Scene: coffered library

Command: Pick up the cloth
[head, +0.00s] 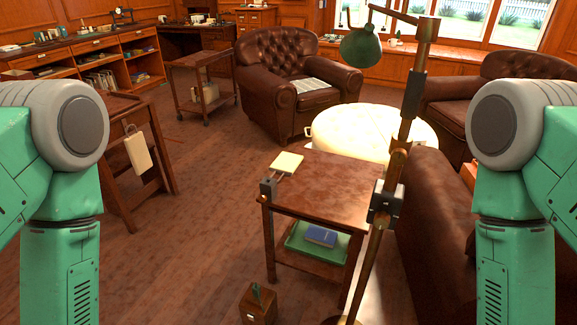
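A striped, folded cloth-like piece (315,84) lies on the leather armchair's seat. I cannot tell which of these is the task's cloth. My two green arms stand at the left and right edges. Neither gripper shows in the head view.
A brass floor lamp (411,102) rises in front of the side table's right side. A green tray (299,246) with a blue book (321,236) sits on its lower shelf. A wooden box (258,306) stands on the floor. The armchair (280,62) is behind. Floor at left centre is clear.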

